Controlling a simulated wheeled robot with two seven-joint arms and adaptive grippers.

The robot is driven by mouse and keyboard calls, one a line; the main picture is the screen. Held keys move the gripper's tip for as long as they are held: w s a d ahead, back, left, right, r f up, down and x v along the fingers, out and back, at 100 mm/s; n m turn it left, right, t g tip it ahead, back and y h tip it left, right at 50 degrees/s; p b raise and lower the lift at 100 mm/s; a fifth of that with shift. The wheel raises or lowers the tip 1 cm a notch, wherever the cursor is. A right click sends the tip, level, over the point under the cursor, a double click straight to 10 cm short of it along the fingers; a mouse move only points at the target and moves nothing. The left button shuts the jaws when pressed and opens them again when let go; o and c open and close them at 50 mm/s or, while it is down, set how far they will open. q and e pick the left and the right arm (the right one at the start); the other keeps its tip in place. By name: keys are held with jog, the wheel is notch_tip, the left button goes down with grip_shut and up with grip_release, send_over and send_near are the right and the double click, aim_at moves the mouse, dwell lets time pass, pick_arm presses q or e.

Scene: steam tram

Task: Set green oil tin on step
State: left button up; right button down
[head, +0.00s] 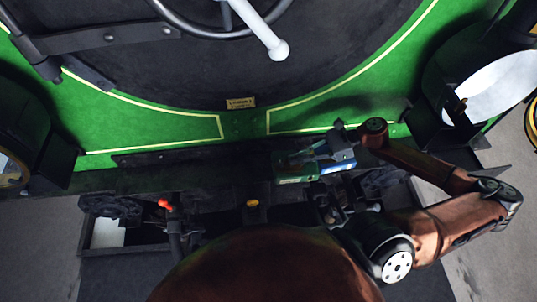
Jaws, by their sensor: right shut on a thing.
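The green oil tin (296,178) is a small green box with a pale label, just right of the middle of the head view. My right gripper (318,156) reaches in from the right and is shut on the tin. Its fingers and wrist hide part of the tin. The dark step (130,182) is a long narrow ledge along the bottom of the green engine front. The tin shows over this ledge; I cannot tell whether it touches it. My left gripper is not in view.
A blue item (340,166) shows right beside the tin, partly hidden by my right gripper. A handwheel with a white-knobbed lever (278,50) is above. The ledge's left part looks clear.

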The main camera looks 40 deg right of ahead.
aim_at(278, 154)
jog(key=w, duration=0.1)
jog(key=w+f, duration=0.1)
jog(key=w, duration=0.1)
jog(key=w+f, duration=0.1)
jog(key=w, duration=0.1)
jog(key=shift+w+f, duration=0.1)
jog(key=w+f, duration=0.1)
jog(key=f, duration=0.1)
jog(key=w+f, duration=0.2)
jog(key=f, duration=0.1)
jog(key=w+f+b, duration=0.1)
jog(key=f, duration=0.2)
jog(key=shift+w, duration=0.4)
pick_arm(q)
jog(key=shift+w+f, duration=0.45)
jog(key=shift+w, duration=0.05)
pick_arm(e)
jog(key=shift+f, duration=0.5)
jog(key=shift+f, duration=0.2)
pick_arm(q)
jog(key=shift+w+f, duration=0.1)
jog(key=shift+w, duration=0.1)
pick_arm(e)
jog(key=c, duration=2)
grip_release()
jog(key=shift+c, duration=0.2)
